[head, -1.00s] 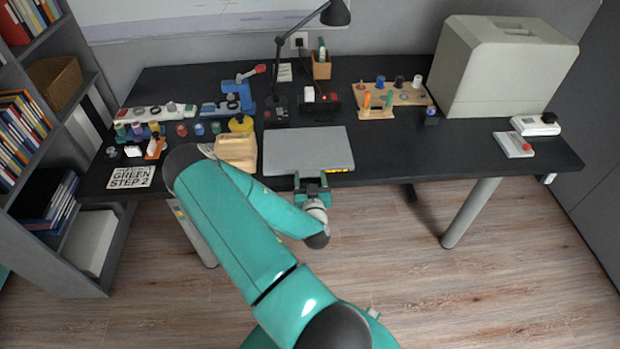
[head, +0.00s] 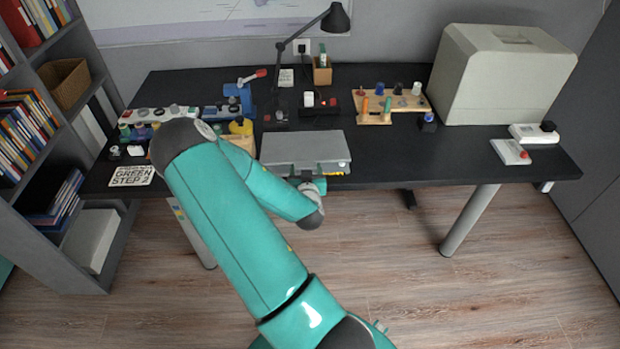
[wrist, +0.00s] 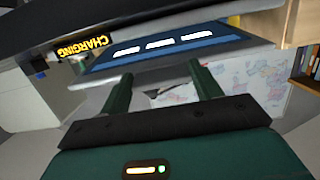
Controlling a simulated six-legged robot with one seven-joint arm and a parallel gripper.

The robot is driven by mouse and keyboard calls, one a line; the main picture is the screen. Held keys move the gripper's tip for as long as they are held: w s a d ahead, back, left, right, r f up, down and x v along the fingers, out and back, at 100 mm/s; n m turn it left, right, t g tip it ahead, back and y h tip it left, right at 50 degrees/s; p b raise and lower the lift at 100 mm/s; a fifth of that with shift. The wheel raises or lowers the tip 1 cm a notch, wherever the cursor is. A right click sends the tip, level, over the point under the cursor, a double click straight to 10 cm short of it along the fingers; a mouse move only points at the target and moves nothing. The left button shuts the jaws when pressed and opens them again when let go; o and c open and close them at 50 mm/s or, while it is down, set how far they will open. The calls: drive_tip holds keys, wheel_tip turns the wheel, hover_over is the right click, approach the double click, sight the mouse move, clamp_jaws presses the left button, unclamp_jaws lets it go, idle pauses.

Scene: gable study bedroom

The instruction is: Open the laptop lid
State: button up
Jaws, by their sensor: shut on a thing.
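The grey laptop (head: 305,146) lies near the front edge of the black desk. Its lid (head: 300,165) is raised a little at the front, with the hinge side away from me. In the wrist view a lit blue screen with white bars (wrist: 165,44) shows on the lid's inner side. My gripper (head: 307,183) is at the lid's front edge. In the wrist view its two green fingers (wrist: 160,85) reach the grey lid edge and are shut on it. The exact finger contact is partly hidden in the head view.
A yellow CHARGING label (wrist: 82,48) is beside the laptop's front. A wooden box (head: 243,143) stands close to the laptop's left, partly behind my arm. A black lamp (head: 283,75) stands behind. A large pale case (head: 500,80) is at the right; the desk between is mostly clear.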

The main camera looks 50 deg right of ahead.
drive_tip(key=shift+g+y, duration=0.7)
drive_tip(key=shift+y, duration=0.1)
drive_tip(key=r, duration=0.3)
drive_tip(key=w+d+r, duration=0.1)
drive_tip(key=r, duration=0.1)
drive_tip(key=shift+w+d+r, duration=0.2)
drive_tip(key=shift+r, duration=0.25)
drive_tip(key=shift+w+d+r, duration=0.15)
drive_tip(key=shift+d+r, duration=0.05)
drive_tip(key=shift+r, duration=0.3)
drive_tip(key=shift+w+d+r, duration=0.2)
drive_tip(key=shift+r, duration=0.25)
drive_tip(key=o, duration=1.4)
drive_tip(key=shift+s+a, duration=0.1)
